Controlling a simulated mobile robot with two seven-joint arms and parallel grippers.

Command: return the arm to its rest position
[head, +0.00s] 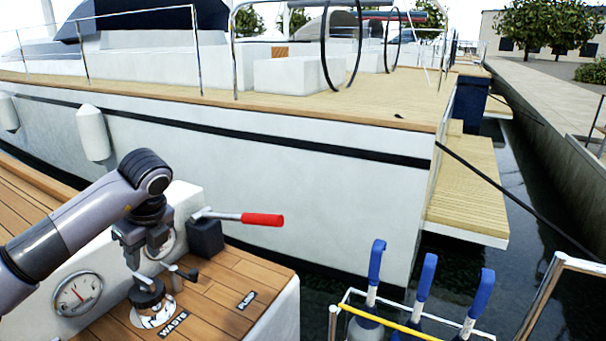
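My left arm comes in from the left, bent at a dark wrist joint. My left gripper (145,262) points down, its two fingers apart with a gap between them. It is just above a dark valve knob (147,292) with a small side handle, set in a white round plate beside the "WASTE" label (173,325). I cannot tell whether the fingertips touch the knob. Nothing shows held between the fingers. My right gripper is not in view.
A red-handled lever (262,219) on a dark block sticks out right of the gripper. A gauge (77,293) is on the white console side; another sits partly hidden behind the gripper. Several blue-handled tools (423,276) stand in a rack at front right. A white boat hull (270,180) lies behind.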

